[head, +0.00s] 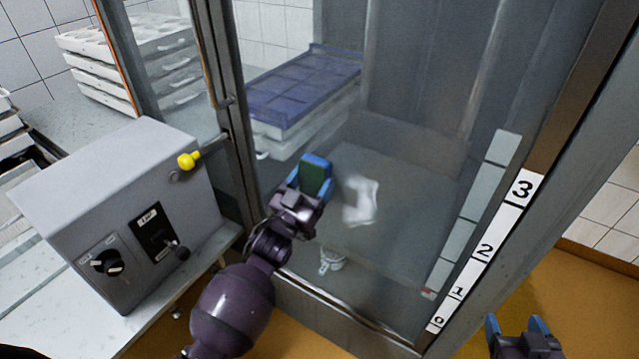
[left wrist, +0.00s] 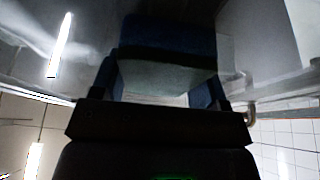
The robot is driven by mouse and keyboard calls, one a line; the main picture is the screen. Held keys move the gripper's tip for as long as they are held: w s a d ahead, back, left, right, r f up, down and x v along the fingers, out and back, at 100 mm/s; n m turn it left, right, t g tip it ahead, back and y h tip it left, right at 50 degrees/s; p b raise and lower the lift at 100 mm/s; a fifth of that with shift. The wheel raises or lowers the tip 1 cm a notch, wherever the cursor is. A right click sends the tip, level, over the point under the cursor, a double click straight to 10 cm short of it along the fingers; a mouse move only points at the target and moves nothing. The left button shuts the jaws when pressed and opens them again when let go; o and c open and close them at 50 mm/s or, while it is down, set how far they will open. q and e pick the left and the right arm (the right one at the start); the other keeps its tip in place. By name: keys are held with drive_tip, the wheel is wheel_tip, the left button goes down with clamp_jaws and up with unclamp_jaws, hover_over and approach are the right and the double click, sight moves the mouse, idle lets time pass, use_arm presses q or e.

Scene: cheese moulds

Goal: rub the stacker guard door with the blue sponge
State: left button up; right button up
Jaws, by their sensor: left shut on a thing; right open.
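The stacker guard door (head: 400,170) is a large clear pane in a grey metal frame, filling the middle of the head view. My left gripper (head: 304,188) is in front of the pane's left part, shut on the blue sponge (head: 316,163). The sponge has a blue side and a dark green side; it also shows in the left wrist view (left wrist: 168,36), close to a shiny grey surface. I cannot tell for certain whether it touches the pane. A whitish smear (head: 360,200) shows on the pane right of the sponge. My right gripper (head: 518,330) is open and empty at the lower right.
A grey control box (head: 125,205) with knobs and a yellow-tipped lever (head: 189,160) stands left of the door. Behind the pane is a stack with a blue mould tray (head: 300,90). White trays (head: 130,50) are stacked at upper left. A numbered strip (head: 483,250) runs up the right frame.

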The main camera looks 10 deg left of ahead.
use_arm(q)
drive_tip(key=a, duration=0.1)
drive_tip(key=w+a, duration=0.1)
drive_tip(key=a, duration=0.1)
drive_tip(key=shift+w+a, duration=0.1)
drive_tip(key=shift+a, duration=0.1)
idle(0.4)
drive_tip(key=s+a+p, duration=0.1)
drive_tip(key=s+a, duration=0.1)
drive_tip(key=s, duration=0.3)
drive_tip(key=shift+s+p, duration=0.35)
drive_tip(key=shift+s, duration=0.05)
drive_tip(key=shift+f, duration=0.1)
drive_tip(key=s, duration=0.1)
drive_tip(key=s+a, duration=0.1)
drive_tip(key=shift+s, duration=0.4)
